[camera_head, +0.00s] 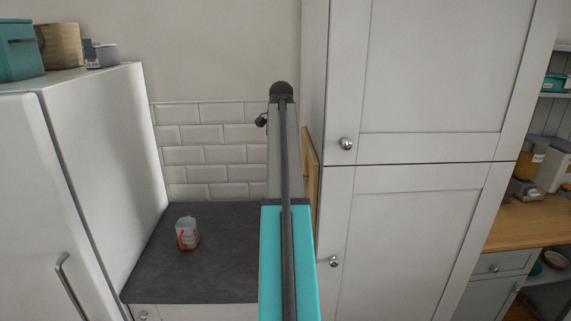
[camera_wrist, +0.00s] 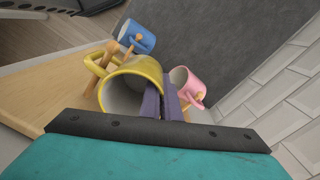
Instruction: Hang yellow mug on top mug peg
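In the wrist view the yellow mug (camera_wrist: 158,71) is tilted with its open mouth toward the camera. My gripper (camera_wrist: 161,101) has its two purple fingers close together at the mug's rim, pinching its wall. The mug's handle (camera_wrist: 94,66) points left, beside a wooden peg (camera_wrist: 103,64); I cannot tell whether the peg passes through the handle. A blue mug (camera_wrist: 139,38) and a pink mug (camera_wrist: 188,86) hang by other pegs of the wooden rack. In the head view my arm hides the gripper and the mugs.
The rack's wooden board (camera_wrist: 45,88) also shows edge-on in the head view (camera_head: 312,185), against the tall white cabinet (camera_head: 420,70). A white and red container (camera_head: 187,233) stands on the slate worktop (camera_head: 225,265). A fridge (camera_head: 100,150) stands at the left; white tiles line the wall.

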